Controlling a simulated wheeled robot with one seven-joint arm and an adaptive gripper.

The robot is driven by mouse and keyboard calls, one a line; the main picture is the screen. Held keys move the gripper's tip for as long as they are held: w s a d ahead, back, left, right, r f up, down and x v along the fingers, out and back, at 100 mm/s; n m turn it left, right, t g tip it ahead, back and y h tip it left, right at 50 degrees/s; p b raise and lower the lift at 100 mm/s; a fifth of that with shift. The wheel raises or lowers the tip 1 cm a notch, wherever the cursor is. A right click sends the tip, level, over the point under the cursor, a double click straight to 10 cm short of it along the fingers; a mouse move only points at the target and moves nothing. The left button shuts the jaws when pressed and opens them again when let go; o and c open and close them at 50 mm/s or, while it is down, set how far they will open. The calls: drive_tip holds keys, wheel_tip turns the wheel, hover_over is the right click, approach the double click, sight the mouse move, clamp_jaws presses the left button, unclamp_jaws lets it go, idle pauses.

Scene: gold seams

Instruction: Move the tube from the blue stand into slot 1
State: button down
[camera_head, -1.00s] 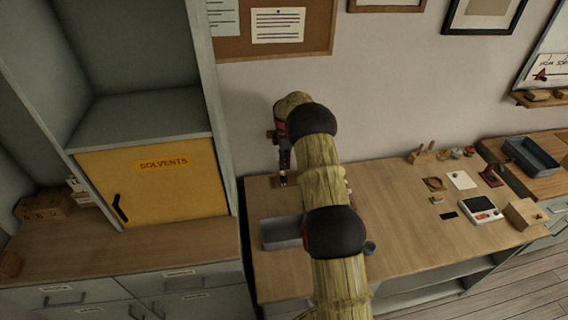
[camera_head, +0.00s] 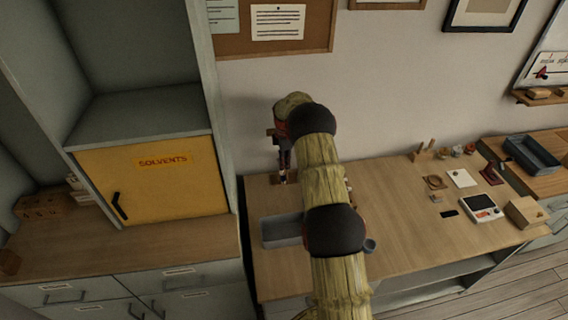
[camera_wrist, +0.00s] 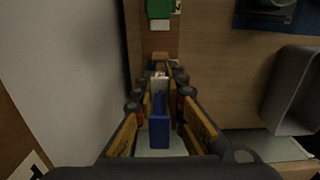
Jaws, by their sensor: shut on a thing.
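My gripper (camera_wrist: 160,88) is shut on a tube with a blue cap (camera_wrist: 159,128), which lies between its orange-sided fingers in the wrist view. A pale part of the tube shows near the fingertips. Beyond the fingertips is a wooden rack (camera_wrist: 160,46) with a green-capped tube (camera_wrist: 158,9) at its far end. In the head view my gripper (camera_head: 284,172) is over the rack, close to the wall. The slot numbers cannot be read. I cannot make out the blue stand for certain, nor whether the held tube's lower end touches the rack.
A grey bin (camera_wrist: 292,90) is to the right in the wrist view; it also shows in the head view (camera_head: 275,234), partly behind my arm. The wall and a yellow solvents cabinet (camera_head: 150,180) are close by. Small items and a scale (camera_head: 482,208) are farther right.

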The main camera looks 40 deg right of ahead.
drive_tip(key=shift+f+b, duration=0.35)
drive_tip(key=shift+f, duration=0.45)
idle(0.6)
drive_tip(key=c, duration=1.7)
unclamp_jaws()
drive_tip(key=shift+c, duration=0.2)
drive_tip(key=shift+r, duration=0.15)
drive_tip(key=shift+r+p, duration=3.15)
drive_tip(key=shift+r, duration=3.25)
wheel_tip(320, 180, up, 12)
